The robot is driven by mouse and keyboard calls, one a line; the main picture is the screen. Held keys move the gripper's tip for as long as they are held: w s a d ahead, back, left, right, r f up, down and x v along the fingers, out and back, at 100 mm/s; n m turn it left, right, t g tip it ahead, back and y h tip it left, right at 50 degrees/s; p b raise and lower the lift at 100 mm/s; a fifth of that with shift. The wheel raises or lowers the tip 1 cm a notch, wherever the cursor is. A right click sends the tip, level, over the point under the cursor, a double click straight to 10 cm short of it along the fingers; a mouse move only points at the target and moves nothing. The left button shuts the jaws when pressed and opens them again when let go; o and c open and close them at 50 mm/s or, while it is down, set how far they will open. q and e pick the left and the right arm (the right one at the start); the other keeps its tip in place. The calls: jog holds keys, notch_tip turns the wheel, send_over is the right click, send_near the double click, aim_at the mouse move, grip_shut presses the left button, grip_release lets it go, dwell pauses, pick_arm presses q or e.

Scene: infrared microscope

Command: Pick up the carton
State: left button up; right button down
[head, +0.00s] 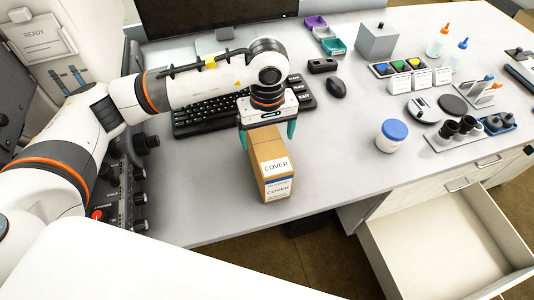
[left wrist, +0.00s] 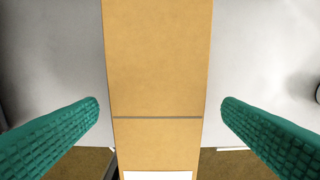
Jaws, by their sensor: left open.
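The carton (head: 270,174) is a tan cardboard box with white "COVER" labels, standing on the table near its front edge. My left gripper (head: 268,133) is above the carton's far part, with its teal fingers on either side of it. In the left wrist view the carton (left wrist: 158,60) runs between the two open fingers (left wrist: 160,112), with a visible gap on each side. A dark seam crosses its face, and part of a white label shows at the bottom. My right gripper is not in view.
A keyboard (head: 205,117) lies behind the carton, and a mouse (head: 336,88) is to the right. A white jar with a blue lid (head: 391,136) stands further right. An open drawer (head: 378,238) juts out below the table at right.

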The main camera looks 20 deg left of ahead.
aim_at(267, 142)
pick_arm(q)
jog(key=f, duration=0.1)
jog(key=f+p, duration=0.1)
jog(key=f, duration=0.2)
jog(key=shift+s+f, duration=0.1)
jog(key=shift+s, duration=0.2)
jog(key=shift+w+f, duration=0.1)
jog(key=shift+f, duration=0.55)
jog(key=c, duration=1.2)
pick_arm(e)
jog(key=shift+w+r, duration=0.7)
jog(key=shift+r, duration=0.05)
